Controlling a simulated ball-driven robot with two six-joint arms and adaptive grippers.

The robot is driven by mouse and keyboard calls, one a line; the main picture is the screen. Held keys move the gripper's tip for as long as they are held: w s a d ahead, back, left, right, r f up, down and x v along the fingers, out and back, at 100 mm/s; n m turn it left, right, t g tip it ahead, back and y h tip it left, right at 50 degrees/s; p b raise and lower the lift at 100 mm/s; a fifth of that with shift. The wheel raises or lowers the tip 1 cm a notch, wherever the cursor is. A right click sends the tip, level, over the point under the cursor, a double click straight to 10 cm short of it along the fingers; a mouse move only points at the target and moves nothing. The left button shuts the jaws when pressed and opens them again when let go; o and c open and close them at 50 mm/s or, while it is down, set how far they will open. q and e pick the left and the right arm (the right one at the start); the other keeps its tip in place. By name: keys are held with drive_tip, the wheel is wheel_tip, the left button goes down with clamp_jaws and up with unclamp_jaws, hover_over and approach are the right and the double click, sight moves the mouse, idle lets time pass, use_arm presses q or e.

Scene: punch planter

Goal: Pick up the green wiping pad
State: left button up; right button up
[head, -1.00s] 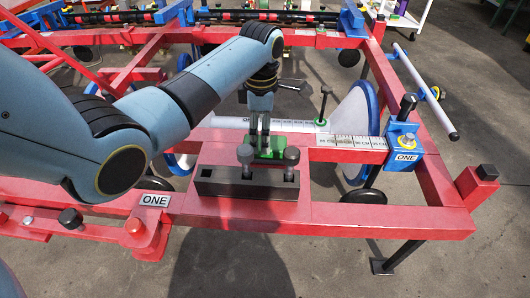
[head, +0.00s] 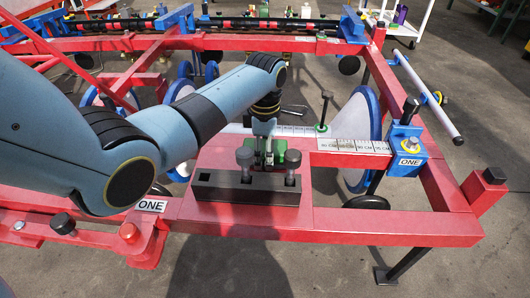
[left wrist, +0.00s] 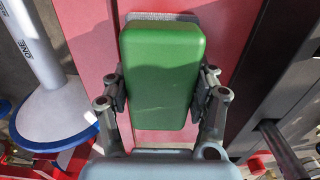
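The green wiping pad (left wrist: 162,75) is a rounded block with a grey layer under it. It fills the middle of the left wrist view. My left gripper (left wrist: 162,88) has one finger on each side of the pad, very close to its edges; I cannot tell whether they touch it. In the head view my left gripper (head: 266,158) points down behind the dark block, which partly hides the pad (head: 280,150) and the fingers. I see no lift of the pad off the red surface. My right gripper is not in view.
A dark slotted block (head: 225,187) with two knobbed pegs stands in front of the pad on the red frame (head: 360,228). A measuring rail (head: 350,146) and a blue clamp block (head: 408,150) lie to the right. A blue-rimmed wheel (head: 360,125) stands behind.

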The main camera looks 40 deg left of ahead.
use_arm(q)
drive_tip(key=c, duration=0.6)
drive_tip(key=shift+o, duration=0.2)
drive_tip(key=shift+r, duration=0.45)
wheel_tip(320, 180, up, 4)
drive_tip(key=shift+f+p, duration=0.1)
drive_tip(key=shift+p, duration=0.9)
drive_tip(key=w+d+r+b, duration=0.1)
drive_tip(key=w+d+r, duration=0.2)
drive_tip(key=w+r, duration=0.3)
drive_tip(key=w, duration=0.5)
drive_tip(key=shift+w+r+b, duration=0.15)
drive_tip(key=shift+b, duration=0.15)
